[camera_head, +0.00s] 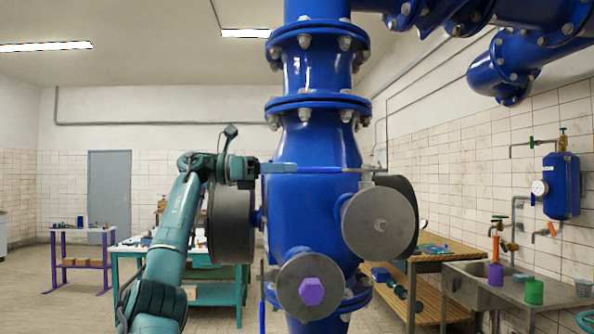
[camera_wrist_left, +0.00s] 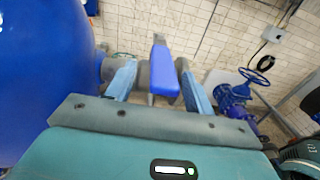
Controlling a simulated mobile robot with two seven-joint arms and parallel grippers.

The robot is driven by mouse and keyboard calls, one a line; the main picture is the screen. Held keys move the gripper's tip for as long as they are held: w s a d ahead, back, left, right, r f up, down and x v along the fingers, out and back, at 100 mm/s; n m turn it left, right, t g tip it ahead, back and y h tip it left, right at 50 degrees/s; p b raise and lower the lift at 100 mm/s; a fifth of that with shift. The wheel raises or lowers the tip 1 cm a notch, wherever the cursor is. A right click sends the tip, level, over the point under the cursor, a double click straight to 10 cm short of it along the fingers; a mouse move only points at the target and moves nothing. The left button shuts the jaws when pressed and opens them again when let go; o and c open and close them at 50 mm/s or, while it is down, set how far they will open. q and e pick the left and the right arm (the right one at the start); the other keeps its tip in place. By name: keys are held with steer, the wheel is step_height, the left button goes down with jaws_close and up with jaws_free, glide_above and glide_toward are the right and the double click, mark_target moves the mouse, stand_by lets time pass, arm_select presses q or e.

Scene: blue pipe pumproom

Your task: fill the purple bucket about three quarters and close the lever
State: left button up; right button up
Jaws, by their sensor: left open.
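The purple bucket (camera_head: 495,274) stands upright at the sink, small and far off on the right; its fill level cannot be seen. A tap with a green handle (camera_head: 500,218) and an orange upright part (camera_head: 495,247) is above it. I cannot tell whether water runs. My left gripper (camera_head: 280,168) is in front of the big blue pipe, far from the bucket. In the left wrist view a lever with a blue grip (camera_wrist_left: 163,72) shows between the fingers of my open left gripper (camera_wrist_left: 160,85); contact is unclear. My right gripper is not in view.
The blue pipe (camera_head: 315,140) with grey discs (camera_head: 380,223) fills the middle and blocks the way ahead. A green bucket (camera_head: 534,291) stands at the sink (camera_head: 462,272). A wooden bench (camera_head: 435,262) and a teal table (camera_head: 215,272) stand behind.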

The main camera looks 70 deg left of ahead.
arm_select(q)
steer(key=p+v, duration=0.1)
steer(key=v, duration=0.9)
